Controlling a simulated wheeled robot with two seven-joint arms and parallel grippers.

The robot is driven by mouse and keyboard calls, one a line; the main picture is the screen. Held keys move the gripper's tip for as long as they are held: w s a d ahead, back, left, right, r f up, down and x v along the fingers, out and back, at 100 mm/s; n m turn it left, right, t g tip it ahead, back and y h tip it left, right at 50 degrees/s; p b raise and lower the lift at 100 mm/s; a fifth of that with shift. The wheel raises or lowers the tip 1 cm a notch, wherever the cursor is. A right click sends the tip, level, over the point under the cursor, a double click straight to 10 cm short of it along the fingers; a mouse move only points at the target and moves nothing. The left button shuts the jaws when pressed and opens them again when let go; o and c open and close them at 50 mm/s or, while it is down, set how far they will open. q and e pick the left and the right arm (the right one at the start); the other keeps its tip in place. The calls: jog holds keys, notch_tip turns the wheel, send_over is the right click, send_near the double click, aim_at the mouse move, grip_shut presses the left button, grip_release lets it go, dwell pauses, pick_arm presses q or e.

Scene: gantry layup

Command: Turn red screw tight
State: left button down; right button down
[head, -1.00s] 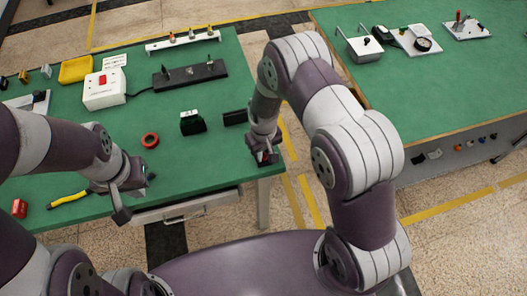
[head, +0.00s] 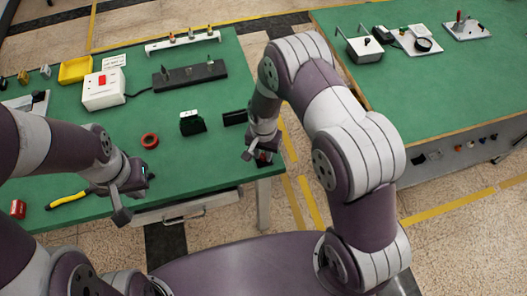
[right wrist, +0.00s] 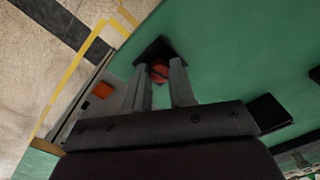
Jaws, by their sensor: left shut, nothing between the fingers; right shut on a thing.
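The red screw (right wrist: 159,71) shows in the right wrist view as a round red head over a dark square base (right wrist: 154,49) at the green table's edge. My right gripper (right wrist: 164,80) is shut on the red screw, one finger on each side of it. In the head view my right gripper (head: 258,157) is low at the table's near right corner, where the screw is mostly hidden by the fingers. How deep the screw sits cannot be told. My left gripper (head: 131,192) is shut and empty above the table's front edge.
The near green table (head: 200,155) holds a white box with a red switch (head: 103,90), a red ring (head: 150,140), a small black block (head: 192,122) and yellow-handled pliers (head: 68,199). A second green table (head: 440,85) stands at the right, beyond an aisle.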

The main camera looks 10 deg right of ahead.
aim_at(264, 155)
jog(key=shift+w+r+m, duration=0.15)
jog(key=shift+m, duration=0.25)
jog(key=c, duration=0.9)
grip_release()
notch_tip(264, 155, up, 13)
jog(key=shift+f+b, duration=0.2)
jog(key=shift+b, duration=0.5)
jog(key=s+d+r+n, duration=0.2)
jog(key=s, duration=0.2)
jog(key=s+d+r+n+t, duration=0.1)
jog(key=s+r+n, duration=0.1)
jog(key=s, duration=0.3)
jog(key=s+d+r+n, duration=0.2)
jog(key=s+n, duration=0.1)
jog(key=s, duration=0.2)
jog(key=shift+s+d+r, duration=0.15)
jog(key=shift+s+d, duration=0.1)
jog(key=shift+d, duration=0.05)
